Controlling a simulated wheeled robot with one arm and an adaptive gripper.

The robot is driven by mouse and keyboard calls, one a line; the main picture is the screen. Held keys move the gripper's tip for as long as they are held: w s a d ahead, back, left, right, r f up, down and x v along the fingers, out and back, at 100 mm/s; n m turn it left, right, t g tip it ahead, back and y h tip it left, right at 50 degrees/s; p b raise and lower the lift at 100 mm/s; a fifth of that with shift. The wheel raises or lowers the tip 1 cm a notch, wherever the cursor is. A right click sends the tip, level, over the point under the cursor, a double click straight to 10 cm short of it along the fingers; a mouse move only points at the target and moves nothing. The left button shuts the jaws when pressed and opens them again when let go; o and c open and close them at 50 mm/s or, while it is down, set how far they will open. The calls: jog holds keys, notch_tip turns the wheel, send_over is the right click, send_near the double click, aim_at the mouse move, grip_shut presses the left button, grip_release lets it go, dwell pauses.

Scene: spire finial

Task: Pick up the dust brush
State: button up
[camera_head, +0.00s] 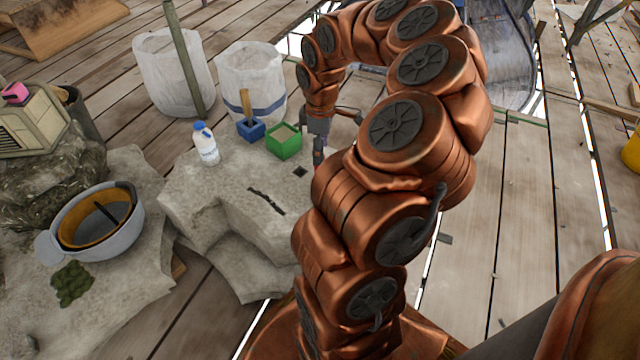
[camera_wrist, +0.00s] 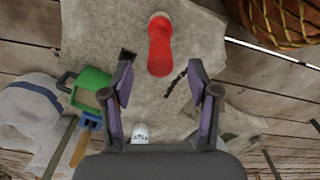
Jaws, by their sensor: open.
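A wooden handle (camera_head: 245,102) stands up out of a small blue holder (camera_head: 252,129) on the pale rock; I take it for the dust brush, though its bristles are hidden. In the wrist view the handle (camera_wrist: 79,149) and blue holder (camera_wrist: 91,121) are at lower left, outside my left finger. My gripper (camera_wrist: 160,68) is open and empty, pointing down over the rock. In the head view my gripper (camera_head: 318,150) is right of the holder, partly hidden by my arm. A red object (camera_wrist: 160,50) lies ahead between the fingers in the wrist view; I cannot tell what it is.
A green box (camera_head: 284,141) stands between the blue holder and my gripper. A white bottle (camera_head: 206,143) with a blue cap stands left of the holder. White sacks (camera_head: 251,75) stand behind. The rock's front (camera_head: 225,205) is clear except for a dark strip (camera_head: 266,201).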

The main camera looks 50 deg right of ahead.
notch_tip(320, 180, down, 7)
jog(key=b, duration=0.3)
jog(key=shift+w+a, duration=0.1)
jog(key=shift+r, duration=0.1)
jog(key=shift+c, duration=0.2)
grip_shut()
